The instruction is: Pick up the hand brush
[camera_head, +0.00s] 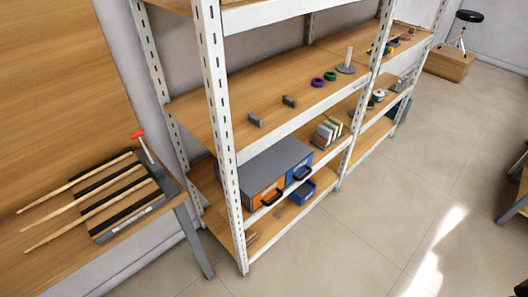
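I cannot make out a hand brush for certain in the head view. Small items at the far end of the upper shelf (398,42) are too small to identify. Neither of my grippers is in view.
A white-framed shelving unit (217,105) stands mid-picture, holding grey blocks (255,121), a purple ring (317,82), a green ring (330,76) and a drawer box (270,165). A wooden table (25,252) at left carries long sticks (75,203) on a dark rack. The right-hand floor (400,190) is mostly clear.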

